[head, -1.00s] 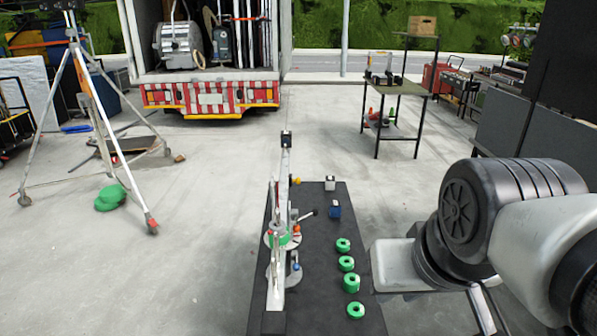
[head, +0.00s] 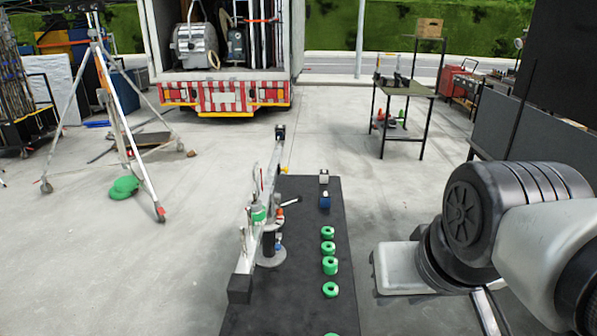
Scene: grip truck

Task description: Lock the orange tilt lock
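The orange tilt lock (head: 280,214) is a small orange knob on the right side of a slim grey and white rig with a long bar. The rig stands on a black table (head: 305,295) in front of me. A green part (head: 259,214) sits on the rig just left of the orange knob, and a blue knob (head: 278,246) is below it. The orange knob is too small to tell its turn. My arm fills the right side of the head view, well right of the rig. My gripper is out of view.
Several green rings (head: 330,265) lie in a row along the table's right side. A blue block (head: 325,201) and a pale block (head: 324,177) stand behind them. A tripod (head: 125,120) stands at left, a truck (head: 224,97) behind.

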